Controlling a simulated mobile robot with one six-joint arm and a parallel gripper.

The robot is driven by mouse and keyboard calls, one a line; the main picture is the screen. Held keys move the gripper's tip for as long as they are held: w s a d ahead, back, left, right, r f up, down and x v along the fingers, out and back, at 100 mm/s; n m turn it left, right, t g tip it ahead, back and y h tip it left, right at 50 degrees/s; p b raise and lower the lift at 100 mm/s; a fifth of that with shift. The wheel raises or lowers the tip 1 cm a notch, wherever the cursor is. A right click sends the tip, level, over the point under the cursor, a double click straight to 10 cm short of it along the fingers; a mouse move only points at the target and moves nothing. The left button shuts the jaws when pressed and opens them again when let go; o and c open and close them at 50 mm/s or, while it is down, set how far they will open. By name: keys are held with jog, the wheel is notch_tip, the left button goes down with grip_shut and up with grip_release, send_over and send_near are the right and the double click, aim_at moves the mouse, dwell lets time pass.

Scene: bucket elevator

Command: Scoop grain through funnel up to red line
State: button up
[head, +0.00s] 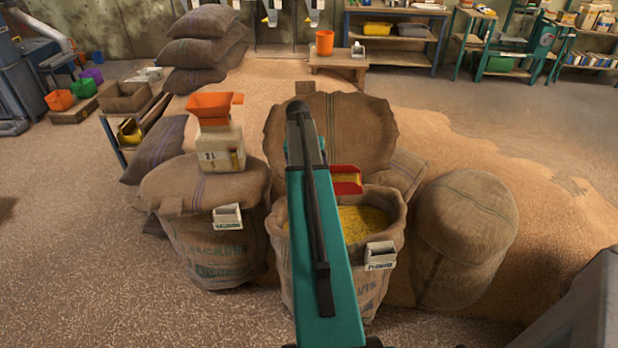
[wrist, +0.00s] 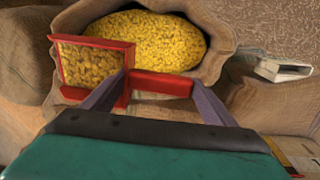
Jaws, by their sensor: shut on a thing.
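A red scoop (head: 346,181) is over the open sack of yellow grain (head: 366,222). In the wrist view the scoop (wrist: 92,94) is at the left, with grain in its tray. My gripper (wrist: 161,84) is shut on its red handle, which lies across between the fingers. In the head view my arm hides most of the gripper. The grain in the sack (wrist: 150,35) lies just beyond the scoop. An orange funnel (head: 213,106) sits on a beige container (head: 221,149) marked 2 L, on the closed sack at left. I cannot make out a red line on it.
The closed sack (head: 208,250) stands left of the open sack (head: 345,285), whose flap (head: 352,130) rises behind it. Another full sack (head: 463,235) stands at right. Small tags (head: 380,254) hang on the sack fronts. Floor at left is clear.

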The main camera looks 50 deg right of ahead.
jog(key=shift+r+p, duration=0.45)
jog(key=shift+r, duration=0.5)
dwell(0.4)
jog(key=w+a+f+n, duration=0.1)
jog(key=w+a+n, duration=0.35)
jog(key=a, duration=0.85)
jog(key=w+a+n, duration=0.1)
jog(key=w+a, duration=0.6)
jog(key=a, duration=0.6)
jog(key=s+a+f+n+t, duration=0.1)
jog(key=a+n, duration=0.4)
jog(key=a, duration=2.1)
jog(key=shift+s+f+h, duration=0.25)
jog(key=shift+s+h, duration=0.05)
jog(key=shift+s, duration=0.05)
jog(key=shift+a, duration=0.15)
